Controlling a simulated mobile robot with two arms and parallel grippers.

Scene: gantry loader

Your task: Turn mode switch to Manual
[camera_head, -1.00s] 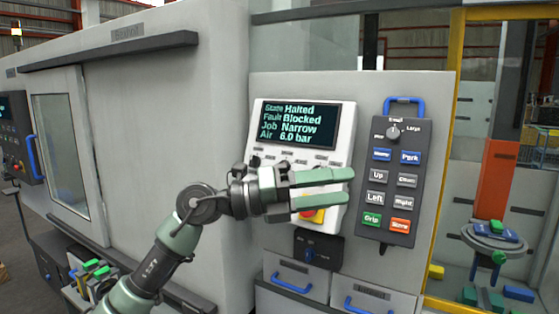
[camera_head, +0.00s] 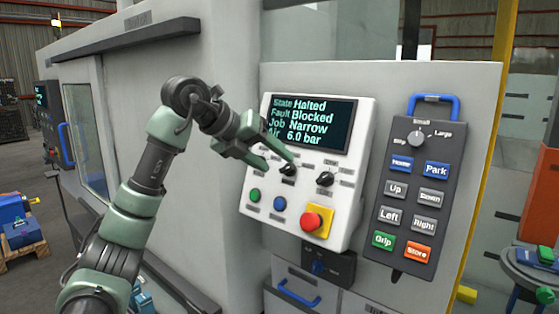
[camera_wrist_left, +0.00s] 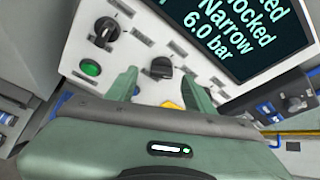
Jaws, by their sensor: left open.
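The white control panel (camera_head: 350,215) carries black rotary knobs. A middle knob (camera_head: 288,169) and a right knob (camera_head: 325,179) show in the head view. The left wrist view shows a left knob (camera_wrist_left: 104,32) above the green button, which my gripper hides in the head view. The small labels cannot be read, so I cannot tell which knob is the mode switch. My left gripper (camera_head: 280,163) is open, with its fingertips close to the middle knob. In the left wrist view that knob (camera_wrist_left: 161,65) appears between the fingers; contact cannot be told.
The screen (camera_head: 312,122) reads Halted, Blocked, Narrow, 6.0 bar. Below the knobs are a green button (camera_head: 254,195), a blue button (camera_head: 280,204) and a red emergency stop (camera_head: 311,220). A dark pendant (camera_head: 418,195) hangs to the right. Drawers sit below.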

